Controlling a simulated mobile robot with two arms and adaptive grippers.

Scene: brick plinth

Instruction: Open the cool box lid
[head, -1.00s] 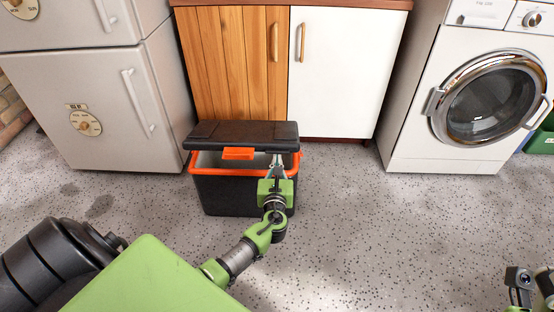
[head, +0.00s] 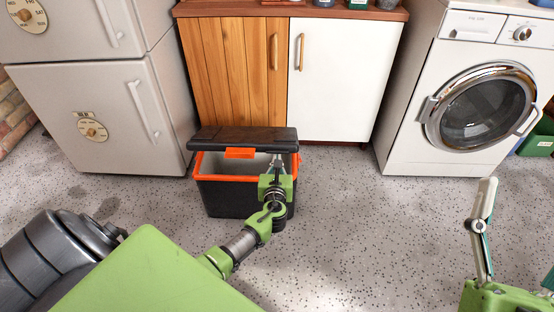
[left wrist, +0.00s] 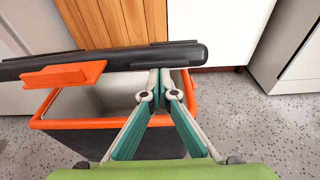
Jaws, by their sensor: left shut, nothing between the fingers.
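The cool box (head: 235,197) is black with an orange rim and stands on the floor in front of the cupboard. Its black lid (head: 215,136), with an orange latch (head: 240,153), is tilted up part way, and the pale inside shows beneath it. My left gripper (head: 276,160) is at the box's front right. In the left wrist view its closed fingertips (left wrist: 160,73) are at the underside of the lid's front edge, right of the latch. Nothing is between the fingers. My right gripper (head: 483,225) is partly in view at the lower right, away from the box.
A wood and white cupboard (head: 335,85) stands behind the box. A fridge (head: 75,110) is at the left and a washing machine (head: 450,150) at the right. The speckled floor (head: 360,220) right of the box is clear.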

